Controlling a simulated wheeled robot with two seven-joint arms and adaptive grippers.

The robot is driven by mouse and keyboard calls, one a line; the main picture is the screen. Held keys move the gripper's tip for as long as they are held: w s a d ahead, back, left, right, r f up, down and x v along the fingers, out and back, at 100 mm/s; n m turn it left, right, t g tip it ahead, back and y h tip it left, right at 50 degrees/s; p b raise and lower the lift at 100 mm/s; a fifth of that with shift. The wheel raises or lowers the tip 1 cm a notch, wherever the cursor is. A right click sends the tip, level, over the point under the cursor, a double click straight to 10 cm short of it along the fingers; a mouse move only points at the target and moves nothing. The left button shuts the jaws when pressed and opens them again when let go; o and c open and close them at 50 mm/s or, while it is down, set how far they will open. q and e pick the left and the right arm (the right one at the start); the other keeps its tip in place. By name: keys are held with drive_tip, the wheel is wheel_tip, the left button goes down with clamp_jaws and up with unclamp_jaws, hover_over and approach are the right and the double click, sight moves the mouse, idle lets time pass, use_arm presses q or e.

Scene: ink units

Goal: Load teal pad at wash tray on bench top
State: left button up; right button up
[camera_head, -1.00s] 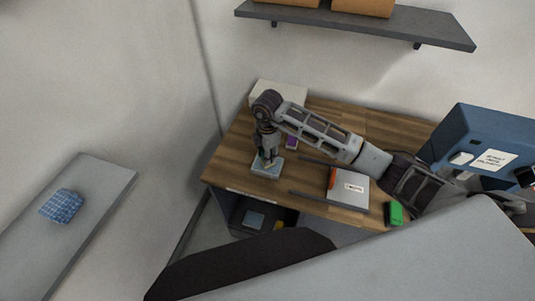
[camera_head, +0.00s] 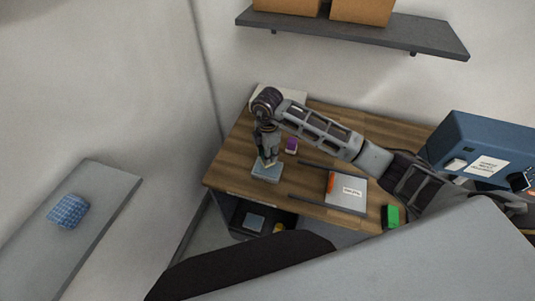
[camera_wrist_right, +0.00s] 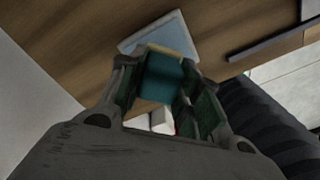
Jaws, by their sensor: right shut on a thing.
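The teal pad (camera_wrist_right: 160,82), with a pale yellowish edge, is between the fingers of my right gripper (camera_head: 267,161). The gripper is shut on it and points down over the bench top (camera_head: 232,167). The wash tray (camera_head: 266,173), a small pale blue tray, lies on the wood just below the fingertips. In the right wrist view the tray (camera_wrist_right: 178,31) shows just beyond the pad's far edge. I cannot tell whether the pad touches it. My left gripper is not in view.
A purple-and-white item (camera_head: 291,146) stands behind the gripper. Dark rails, a grey box with an orange side (camera_head: 346,191) and a green block (camera_head: 390,217) are to the right. A blue machine (camera_head: 480,150) stands far right. A blue checked cloth-like item (camera_head: 68,211) lies on the left grey surface.

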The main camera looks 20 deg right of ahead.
drive_tip(key=shift+r+p, duration=0.95)
drive_tip(key=shift+r, duration=0.8)
drive_tip(key=shift+n, duration=0.4)
